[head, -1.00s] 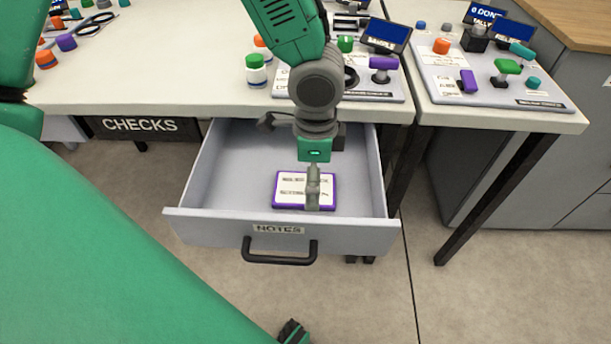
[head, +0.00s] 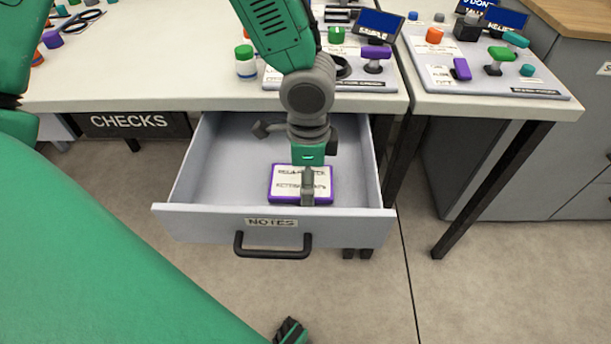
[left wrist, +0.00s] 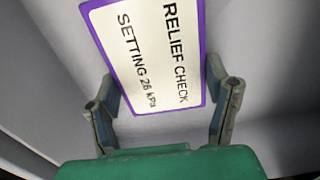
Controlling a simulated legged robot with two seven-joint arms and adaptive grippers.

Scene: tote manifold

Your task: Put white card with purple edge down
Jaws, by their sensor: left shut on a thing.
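The white card with a purple edge (head: 286,184) is inside the open drawer marked NOTES (head: 225,226), near its front. My left gripper (head: 308,198) reaches down into the drawer and is shut on the card. In the left wrist view, the card (left wrist: 150,55) reads "RELIEF CHECK SETTING 26 kPa", with a finger of my left gripper (left wrist: 163,98) at each side edge. The card looks nearly flat and close to the drawer floor. I cannot tell whether it touches it. My right gripper is not clearly seen.
The drawer's walls stand around the card, and its floor is otherwise bare where visible. The worktop (head: 150,85) above holds a white bottle with a green cap (head: 245,62) and panels with coloured knobs.

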